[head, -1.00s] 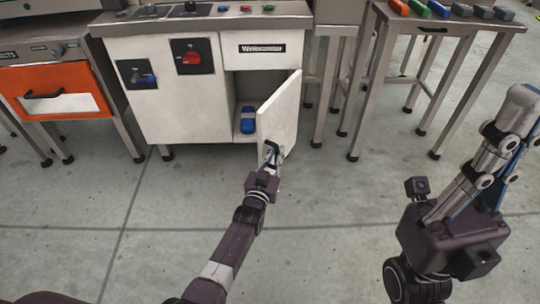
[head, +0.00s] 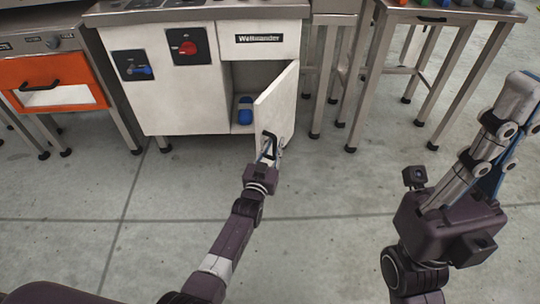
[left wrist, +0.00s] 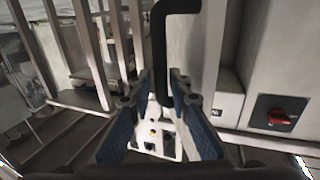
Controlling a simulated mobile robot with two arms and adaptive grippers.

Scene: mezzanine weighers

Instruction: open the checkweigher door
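The white checkweigher door (head: 277,105) stands swung outward on the right side of the white cabinet (head: 185,105), leaving the compartment open. Its black handle (head: 268,137) is on the outer face, near the free edge. My left gripper (head: 268,148) is at this handle. In the left wrist view the black handle (left wrist: 159,50) runs down between the two fingers (left wrist: 163,82), which stand apart with gaps beside the bar. My right gripper (head: 515,100) is raised at the right, away from the door, its fingers seen side-on and overlapping.
A blue object (head: 245,112) sits inside the compartment. A steel table (head: 455,14) stands to the right and an orange-fronted unit (head: 55,72) to the left. A red knob (head: 187,48) is on the cabinet front. The floor before the cabinet is clear.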

